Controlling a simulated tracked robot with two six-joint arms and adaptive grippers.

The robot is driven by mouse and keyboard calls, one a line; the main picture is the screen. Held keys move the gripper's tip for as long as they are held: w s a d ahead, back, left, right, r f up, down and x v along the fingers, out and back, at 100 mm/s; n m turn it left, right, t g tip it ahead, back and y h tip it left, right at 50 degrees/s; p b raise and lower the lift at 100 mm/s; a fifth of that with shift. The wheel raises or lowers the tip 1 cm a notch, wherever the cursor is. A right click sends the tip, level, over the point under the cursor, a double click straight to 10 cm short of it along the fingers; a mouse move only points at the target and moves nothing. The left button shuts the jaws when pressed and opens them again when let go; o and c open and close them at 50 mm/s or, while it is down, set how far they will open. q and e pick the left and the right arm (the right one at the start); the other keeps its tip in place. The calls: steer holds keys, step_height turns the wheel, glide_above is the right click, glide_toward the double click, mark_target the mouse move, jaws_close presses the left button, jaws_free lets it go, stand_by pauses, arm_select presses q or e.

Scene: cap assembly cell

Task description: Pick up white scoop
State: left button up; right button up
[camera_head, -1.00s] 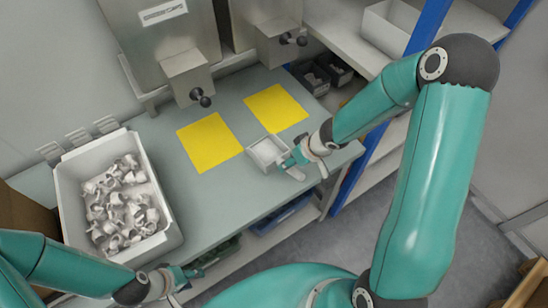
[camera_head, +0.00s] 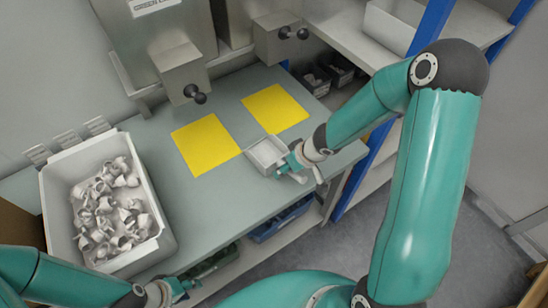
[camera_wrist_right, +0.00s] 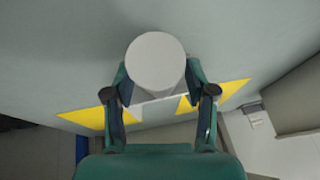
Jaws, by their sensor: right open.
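The white scoop (camera_head: 268,155), a shallow rectangular pan, lies near the front edge of the grey table, just in front of the right yellow mat. My right gripper (camera_head: 290,163) is right beside it, at its right side. In the right wrist view, a round white end (camera_wrist_right: 158,60), which looks like the scoop's handle, sits between the spread fingers of my right gripper (camera_wrist_right: 158,82). These fingers are open; the round end hides their tips, so contact cannot be told. My left gripper (camera_head: 180,286) is low in the head view, in front of the table, away from the scoop.
A white bin (camera_head: 160,240) full of whitish caps stands at the left. Yellow mats (camera_head: 206,145) lie on the table below two grey dispensers with black knobs (camera_head: 192,93). Dark small bins (camera_head: 312,78) stand at the back right. A blue post (camera_head: 357,175) is right of the gripper.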

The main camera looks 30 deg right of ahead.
steer(key=shift+f, duration=0.25)
stand_by(0.3)
jaws_close()
